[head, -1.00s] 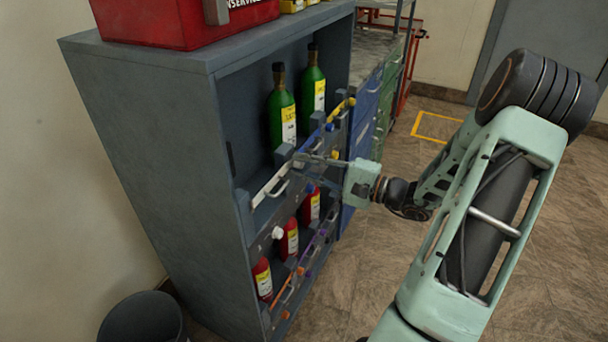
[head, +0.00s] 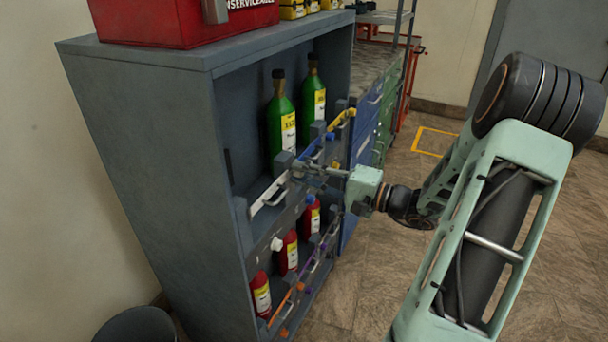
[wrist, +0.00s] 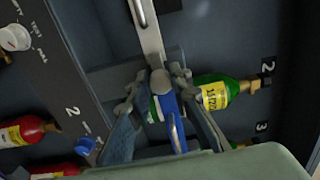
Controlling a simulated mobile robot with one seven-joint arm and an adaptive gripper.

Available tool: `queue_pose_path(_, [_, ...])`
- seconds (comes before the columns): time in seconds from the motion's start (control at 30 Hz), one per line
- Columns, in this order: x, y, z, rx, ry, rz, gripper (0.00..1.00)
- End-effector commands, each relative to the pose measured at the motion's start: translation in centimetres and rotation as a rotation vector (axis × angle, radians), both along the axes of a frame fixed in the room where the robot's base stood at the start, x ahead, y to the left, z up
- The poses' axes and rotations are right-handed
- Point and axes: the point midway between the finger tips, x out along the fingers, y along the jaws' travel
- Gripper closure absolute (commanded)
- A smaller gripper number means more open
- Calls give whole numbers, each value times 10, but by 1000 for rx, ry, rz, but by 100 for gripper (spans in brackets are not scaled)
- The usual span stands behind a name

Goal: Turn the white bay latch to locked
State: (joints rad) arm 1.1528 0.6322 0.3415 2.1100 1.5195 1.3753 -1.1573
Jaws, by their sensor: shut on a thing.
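The white bar (head: 268,196) with its metal handle crosses the front of the upper shelf at its left bay; it also shows in the wrist view (wrist: 148,35). A grey rounded piece (wrist: 157,82) sits at the bar's right end and appears to be the white bay latch. My gripper (head: 296,168) reaches in from the right. In the wrist view its two fingers (wrist: 159,78) close around this grey piece. The blue bar (wrist: 177,130) passes between the fingers nearer the palm. The fingers partly hide the latch, so its exact angle cannot be told.
Green bottles (head: 281,115) stand behind the bars on the upper shelf. Red bottles (head: 288,252) stand on the shelf below. A white knob (head: 276,243) sits on the panel under the white bar. A dark bin (head: 137,326) is on the floor at lower left. Floor at right is open.

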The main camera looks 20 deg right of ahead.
Motion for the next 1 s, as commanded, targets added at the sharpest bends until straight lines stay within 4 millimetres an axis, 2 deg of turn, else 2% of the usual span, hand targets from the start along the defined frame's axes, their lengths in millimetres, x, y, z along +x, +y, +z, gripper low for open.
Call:
queue_pose_path(0.03, [0, 0, 0, -1, 1, 0, 100])
queue_pose_path(0.07, [0, 0, 0, -1, 1, 0, 80])
queue_pose_path(0.2, [0, 0, 0, -1, 1, 0, 65])
queue_pose_path(0.23, [0, 0, 0, -1, 1, 0, 64])
queue_pose_path(0.6, [-6, -6, 0, -1, 1, -2, 64])
queue_pose_path(0.77, [-28, -24, 0, -1, 0, -5, 64])
queue_pose_path(1.0, [-68, -55, 0, -1, 1, -5, 64])
